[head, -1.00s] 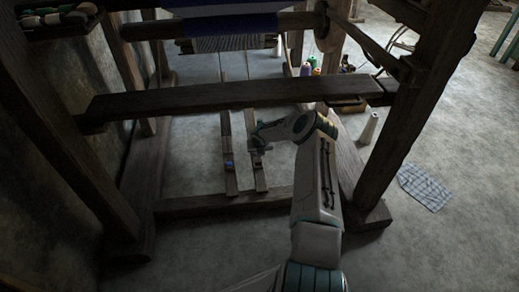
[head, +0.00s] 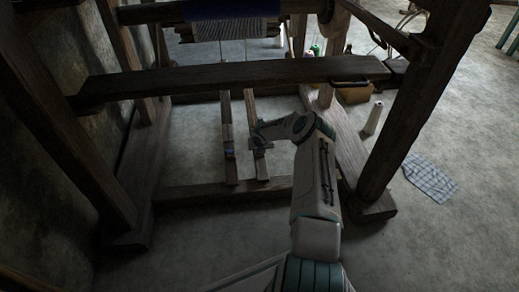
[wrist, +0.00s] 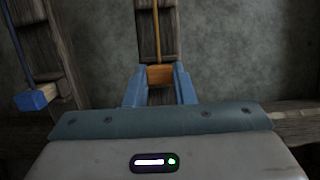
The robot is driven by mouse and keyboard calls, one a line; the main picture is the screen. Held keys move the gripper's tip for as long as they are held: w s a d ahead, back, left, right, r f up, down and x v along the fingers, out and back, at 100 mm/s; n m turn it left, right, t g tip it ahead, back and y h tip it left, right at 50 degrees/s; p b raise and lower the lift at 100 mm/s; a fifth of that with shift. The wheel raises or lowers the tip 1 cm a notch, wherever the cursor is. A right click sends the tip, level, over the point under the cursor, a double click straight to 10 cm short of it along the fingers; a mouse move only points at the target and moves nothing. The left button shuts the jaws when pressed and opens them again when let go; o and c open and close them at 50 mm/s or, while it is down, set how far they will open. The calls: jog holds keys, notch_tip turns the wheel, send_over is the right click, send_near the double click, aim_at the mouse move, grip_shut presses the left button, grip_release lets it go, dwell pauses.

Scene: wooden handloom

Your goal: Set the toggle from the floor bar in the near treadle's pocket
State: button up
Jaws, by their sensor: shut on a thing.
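Two wooden treadles run side by side under the loom in the head view, the left one (head: 227,135) and the right one (head: 252,120). My gripper (head: 261,143) is low over the right treadle. In the wrist view my gripper (wrist: 159,84) has its blue fingers shut on an orange-brown wooden toggle (wrist: 159,74). A yellow cord (wrist: 156,30) runs up from the toggle, along the right treadle (wrist: 168,30). A blue toggle (wrist: 36,97) on its own cord is at the left treadle (wrist: 35,45). The pocket is not clearly visible; my fingers and palm cover that part.
The floor bar (head: 205,191) crosses the near side of the loom. A white cone (head: 373,118) and a checked cloth (head: 430,178) are on the floor at the right.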

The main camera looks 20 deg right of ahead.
jog(key=shift+f+b, duration=0.25)
jog(key=shift+b, duration=0.1)
jog(key=o, duration=1)
